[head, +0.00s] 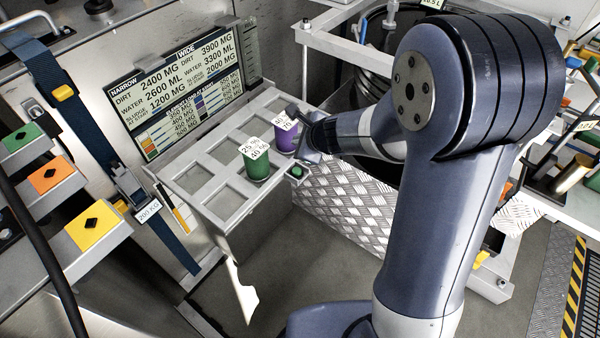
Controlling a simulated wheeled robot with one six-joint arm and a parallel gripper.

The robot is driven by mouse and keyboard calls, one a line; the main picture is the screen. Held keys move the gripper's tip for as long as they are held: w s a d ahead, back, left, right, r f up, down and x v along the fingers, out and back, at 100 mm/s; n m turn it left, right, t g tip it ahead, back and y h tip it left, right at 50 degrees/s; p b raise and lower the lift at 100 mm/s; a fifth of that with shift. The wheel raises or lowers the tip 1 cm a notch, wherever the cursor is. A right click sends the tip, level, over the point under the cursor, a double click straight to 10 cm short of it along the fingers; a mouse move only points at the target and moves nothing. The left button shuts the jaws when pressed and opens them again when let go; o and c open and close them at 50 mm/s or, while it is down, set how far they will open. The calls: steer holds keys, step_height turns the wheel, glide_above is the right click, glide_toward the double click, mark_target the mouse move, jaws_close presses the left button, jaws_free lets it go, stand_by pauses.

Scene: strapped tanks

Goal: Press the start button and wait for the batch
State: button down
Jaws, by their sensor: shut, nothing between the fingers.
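A small round green button (297,171) sits on a grey mount at the front right edge of a metal rack. I take it for the start button; no label on it can be read. My gripper (308,156) is shut and empty. It is just above and to the right of the button, close to it; I cannot tell whether it touches. A green cup (257,166) with a percentage label stands in a rack slot left of the button. A purple cup (286,138) with a similar label stands behind, right beside my gripper.
The rack (207,180) has several empty square slots. A board (180,90) with dirt, water and sludge figures stands behind it. Coloured blocks (95,226) with black diamonds sit at left, near a blue strap (75,115). A treadplate panel (345,205) lies below my arm.

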mark_target(299, 173)
steer(key=shift+f, duration=0.1)
step_height(299, 173, down, 9)
steer(key=b, duration=0.8)
steer(key=shift+b, duration=0.35)
stand_by(1.6)
steer(key=shift+f+b, duration=0.25)
steer(key=shift+b, duration=0.1)
steer(key=shift+f+b, duration=0.5)
steer(key=shift+b, duration=0.05)
stand_by(0.6)
steer(key=shift+r, duration=0.15)
steer(key=shift+r+p, duration=0.8)
steer(key=shift+p, duration=0.05)
step_height(299, 173, up, 5)
steer(key=p, duration=0.4)
steer(key=shift+p, duration=0.3)
